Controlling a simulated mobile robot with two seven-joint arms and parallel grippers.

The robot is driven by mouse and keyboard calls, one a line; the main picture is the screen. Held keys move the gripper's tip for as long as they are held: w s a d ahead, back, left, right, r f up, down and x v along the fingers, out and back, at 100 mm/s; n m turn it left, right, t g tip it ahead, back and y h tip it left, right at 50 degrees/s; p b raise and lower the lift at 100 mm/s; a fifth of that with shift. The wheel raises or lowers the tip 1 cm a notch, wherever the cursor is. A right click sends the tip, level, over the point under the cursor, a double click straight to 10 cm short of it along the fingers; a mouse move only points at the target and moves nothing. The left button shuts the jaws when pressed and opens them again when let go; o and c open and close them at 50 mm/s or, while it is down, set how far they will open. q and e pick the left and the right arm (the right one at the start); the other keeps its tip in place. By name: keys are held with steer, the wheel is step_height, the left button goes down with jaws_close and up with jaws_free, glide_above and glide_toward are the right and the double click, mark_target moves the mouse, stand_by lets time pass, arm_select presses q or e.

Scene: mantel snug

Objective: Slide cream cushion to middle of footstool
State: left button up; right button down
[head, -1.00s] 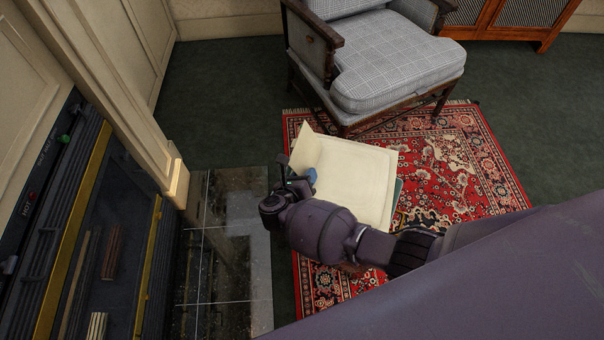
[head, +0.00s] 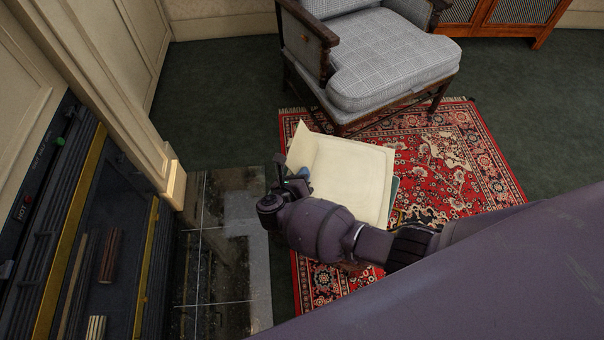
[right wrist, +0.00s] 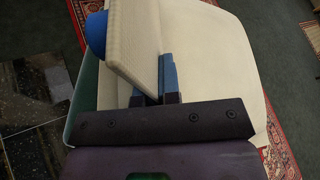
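The cream cushion (head: 350,175) lies flat on the footstool, whose teal side (right wrist: 85,110) shows at the left in the right wrist view and as a sliver in the head view (head: 394,193). A cream panel (right wrist: 138,40) stands up at the cushion's left edge; I cannot tell how it joins the flat part. My right gripper (head: 292,178) is at this left edge. In the right wrist view its blue-padded fingers (right wrist: 133,52) press the panel from both sides. My forearm hides the cushion's near edge and much of the footstool. My left gripper is not in view.
A grey checked armchair (head: 392,65) stands just behind the footstool. A red patterned rug (head: 455,165) lies beneath. A fireplace (head: 105,245) with a dark tiled hearth (head: 225,255) is at the left. Dark green carpet (head: 215,100) is clear at the back left.

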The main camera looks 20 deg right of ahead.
steer(key=shift+s+a, duration=0.25)
steer(key=shift+a, duration=0.4)
steer(key=shift+s+a, duration=0.1)
steer(key=shift+a, duration=0.1)
steer(key=c, duration=1.8)
jaws_free()
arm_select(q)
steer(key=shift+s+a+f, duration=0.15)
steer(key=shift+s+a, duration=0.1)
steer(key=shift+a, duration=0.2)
arm_select(e)
steer(key=o, duration=0.6)
steer(key=shift+d, duration=0.1)
steer(key=shift+c, duration=0.2)
